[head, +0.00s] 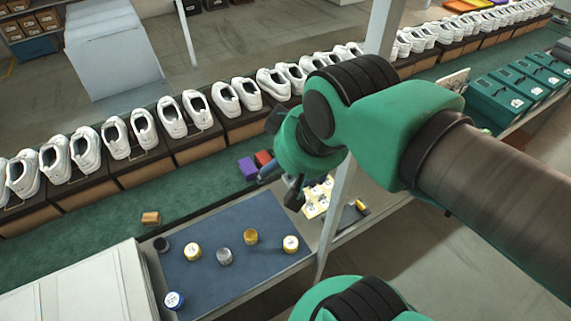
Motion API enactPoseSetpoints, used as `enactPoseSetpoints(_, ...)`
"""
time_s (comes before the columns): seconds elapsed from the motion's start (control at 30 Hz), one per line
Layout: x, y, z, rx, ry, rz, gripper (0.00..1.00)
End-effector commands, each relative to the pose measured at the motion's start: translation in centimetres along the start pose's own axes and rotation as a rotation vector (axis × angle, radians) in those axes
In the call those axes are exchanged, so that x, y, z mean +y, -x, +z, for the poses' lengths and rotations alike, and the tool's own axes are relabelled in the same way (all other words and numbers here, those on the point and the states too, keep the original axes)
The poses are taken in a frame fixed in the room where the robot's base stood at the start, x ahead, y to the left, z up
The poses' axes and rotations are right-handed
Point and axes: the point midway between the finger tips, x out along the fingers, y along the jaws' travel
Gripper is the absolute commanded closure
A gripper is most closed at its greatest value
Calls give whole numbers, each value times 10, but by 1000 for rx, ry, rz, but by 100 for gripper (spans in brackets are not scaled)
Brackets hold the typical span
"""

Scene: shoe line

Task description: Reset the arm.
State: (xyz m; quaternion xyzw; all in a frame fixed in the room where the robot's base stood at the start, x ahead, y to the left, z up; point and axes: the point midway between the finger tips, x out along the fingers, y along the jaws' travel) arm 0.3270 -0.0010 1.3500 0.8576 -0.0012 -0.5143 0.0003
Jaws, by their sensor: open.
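My green and black arm reaches in from the right side of the head view, with its bend above the shoe line. My gripper (293,195) points down at the arm's end, above the right back part of the bench, near a board of white and yellow pieces (318,197). It is small and dark here, with its fingers partly hidden by the wrist. It is open, and nothing shows held in it.
Several small cans stand on a blue mat (215,283). Behind it are a brown block (151,218), a purple block (247,167) and a red block (263,158). White shoes (115,137) line boxes at the back. A post (335,215) stands beside my gripper. Teal boxes (498,103) stand right.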

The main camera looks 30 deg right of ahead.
Motion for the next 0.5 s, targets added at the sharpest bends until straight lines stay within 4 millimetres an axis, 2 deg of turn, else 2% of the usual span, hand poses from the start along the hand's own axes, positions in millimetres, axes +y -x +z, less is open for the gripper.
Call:
enactPoseSetpoints(0.3,0,-1,0,1,1,-1,31)
enactPoseSetpoints(0.5,-1,-16,8,1,1,-2,31)
